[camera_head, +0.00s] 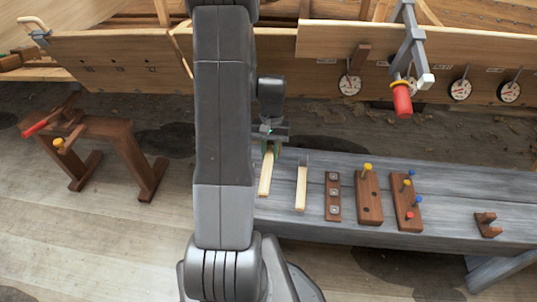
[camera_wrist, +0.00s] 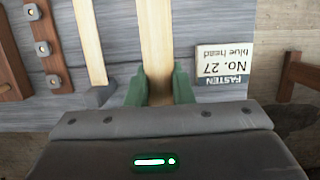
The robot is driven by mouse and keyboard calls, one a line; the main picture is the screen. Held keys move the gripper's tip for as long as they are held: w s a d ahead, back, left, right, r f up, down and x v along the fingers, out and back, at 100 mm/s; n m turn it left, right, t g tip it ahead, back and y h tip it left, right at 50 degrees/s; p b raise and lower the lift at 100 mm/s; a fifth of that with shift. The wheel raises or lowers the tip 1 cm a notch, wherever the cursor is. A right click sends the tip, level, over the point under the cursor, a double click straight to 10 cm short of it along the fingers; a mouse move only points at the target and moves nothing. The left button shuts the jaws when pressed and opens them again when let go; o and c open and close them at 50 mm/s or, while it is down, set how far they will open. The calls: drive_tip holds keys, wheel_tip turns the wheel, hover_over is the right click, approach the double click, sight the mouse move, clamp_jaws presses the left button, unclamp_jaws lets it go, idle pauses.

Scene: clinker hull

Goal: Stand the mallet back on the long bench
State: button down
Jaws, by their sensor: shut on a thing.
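My gripper (camera_head: 270,149) is over the left end of the grey long bench (camera_head: 440,180), pointing down. In the wrist view its green fingers (camera_wrist: 158,88) are shut on a pale wooden bar, which looks like the handle of the mallet (camera_wrist: 156,40). The handle also shows in the head view (camera_head: 265,175), reaching toward the bench's near edge. The mallet's head is not clearly seen, hidden by the gripper. I cannot tell whether the mallet touches the bench.
A similar pale-handled tool with a grey end (camera_head: 301,188) lies just right. Dark peg blocks (camera_head: 369,198) and a small rack (camera_head: 487,225) stand farther right. A label (camera_wrist: 222,68) is beside the gripper. A sawhorse (camera_head: 110,130) stands left.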

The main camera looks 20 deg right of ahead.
drive_tip(key=shift+f+b, duration=3.05)
drive_tip(key=shift+f, duration=1)
drive_tip(key=shift+f+b, duration=0.35)
drive_tip(key=shift+f, duration=0.15)
drive_tip(key=c, duration=1.2)
unclamp_jaws()
wheel_tip(320, 180, up, 8)
drive_tip(key=p, duration=0.6)
drive_tip(key=shift+r, duration=0.1)
wheel_tip(320, 180, down, 8)
drive_tip(key=b, duration=0.6)
drive_tip(key=shift+f, duration=0.2)
drive_tip(key=shift+r, duration=0.4)
